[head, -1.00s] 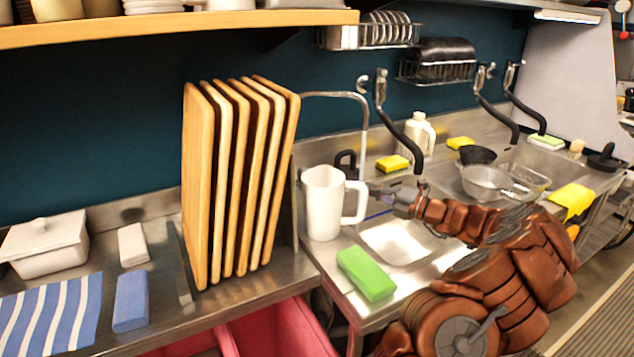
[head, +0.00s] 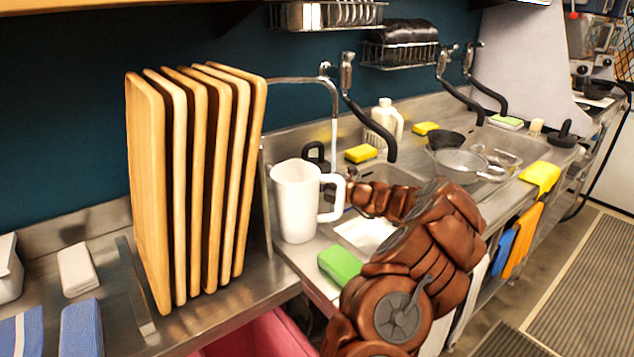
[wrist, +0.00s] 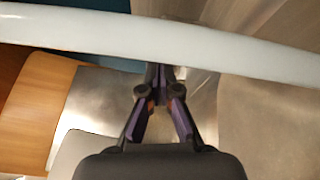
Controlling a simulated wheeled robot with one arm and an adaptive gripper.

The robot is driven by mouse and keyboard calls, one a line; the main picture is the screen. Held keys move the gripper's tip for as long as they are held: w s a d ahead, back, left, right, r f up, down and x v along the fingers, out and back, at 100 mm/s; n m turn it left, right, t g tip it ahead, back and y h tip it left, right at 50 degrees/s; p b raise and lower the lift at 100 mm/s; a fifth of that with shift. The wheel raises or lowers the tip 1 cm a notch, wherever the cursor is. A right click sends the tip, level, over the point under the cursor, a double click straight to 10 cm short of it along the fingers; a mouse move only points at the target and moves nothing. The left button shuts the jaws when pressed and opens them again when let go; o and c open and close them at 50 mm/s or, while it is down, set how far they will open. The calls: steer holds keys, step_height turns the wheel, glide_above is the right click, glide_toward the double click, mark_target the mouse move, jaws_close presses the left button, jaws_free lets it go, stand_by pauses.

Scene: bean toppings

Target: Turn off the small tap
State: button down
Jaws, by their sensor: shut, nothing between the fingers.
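The small tap (head: 310,80) has a thin curved metal spout behind the white mug (head: 296,205), in the head view. A thin pale vertical line drops from the spout's end; I cannot tell whether it is water. A black looped handle (head: 314,152) shows just behind the mug; I cannot tell if it belongs to this tap. In the head view my gripper is hidden behind the mug's handle. In the wrist view my gripper (wrist: 160,74) is shut and empty, and a curved white band (wrist: 150,35), probably part of the mug, crosses close to its fingertips.
Several upright wooden boards (head: 190,190) stand left of the mug. A green sponge (head: 339,264) lies in front of it. Larger taps with black hoses (head: 372,125) hang over the sinks.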

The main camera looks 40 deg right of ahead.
steer(key=shift+x, duration=1.55)
